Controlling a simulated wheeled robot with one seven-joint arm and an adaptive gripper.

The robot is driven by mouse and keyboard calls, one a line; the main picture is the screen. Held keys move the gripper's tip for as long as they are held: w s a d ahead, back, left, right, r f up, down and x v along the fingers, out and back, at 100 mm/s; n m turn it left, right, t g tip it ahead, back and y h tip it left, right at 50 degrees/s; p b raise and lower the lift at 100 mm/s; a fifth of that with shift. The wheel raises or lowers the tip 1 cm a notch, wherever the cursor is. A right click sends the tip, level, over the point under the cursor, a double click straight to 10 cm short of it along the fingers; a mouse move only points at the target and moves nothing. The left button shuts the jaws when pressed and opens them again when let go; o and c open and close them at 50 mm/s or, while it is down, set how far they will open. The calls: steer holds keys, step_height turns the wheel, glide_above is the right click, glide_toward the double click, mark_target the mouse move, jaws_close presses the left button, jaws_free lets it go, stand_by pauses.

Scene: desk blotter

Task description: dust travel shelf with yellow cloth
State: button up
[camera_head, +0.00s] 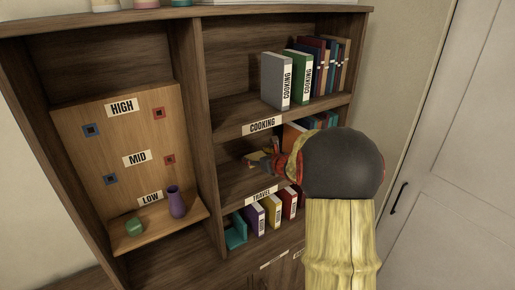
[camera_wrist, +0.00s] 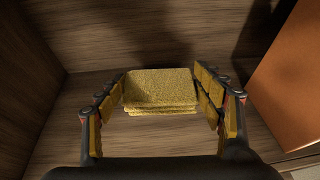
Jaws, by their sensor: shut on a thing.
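The yellow cloth (camera_wrist: 158,90) is a folded, stacked pad between the fingers of my gripper (camera_wrist: 160,98) in the wrist view. My gripper is shut on it. In the head view my gripper (camera_head: 265,160) reaches into the compartment above the TRAVEL label (camera_head: 262,196), and only a small yellowish bit of the cloth shows there. The travel shelf (camera_head: 232,187) is dark wood and looks bare on its left side. Its surface also shows in the wrist view (camera_wrist: 78,98). Whether the cloth touches the wood I cannot tell. My arm hides much of the shelf's right side.
An orange book (camera_wrist: 295,85) stands close on the right, with more books beside it partly hidden. The COOKING shelf (camera_head: 230,106) with books is above. Purple, yellow and red books (camera_head: 272,211) stand below. A left panel (camera_head: 130,140) holds a purple vase (camera_head: 176,203) and green block (camera_head: 134,227).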

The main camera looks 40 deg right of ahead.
steer(key=shift+r+p, duration=0.8)
steer(key=shift+r, duration=0.55)
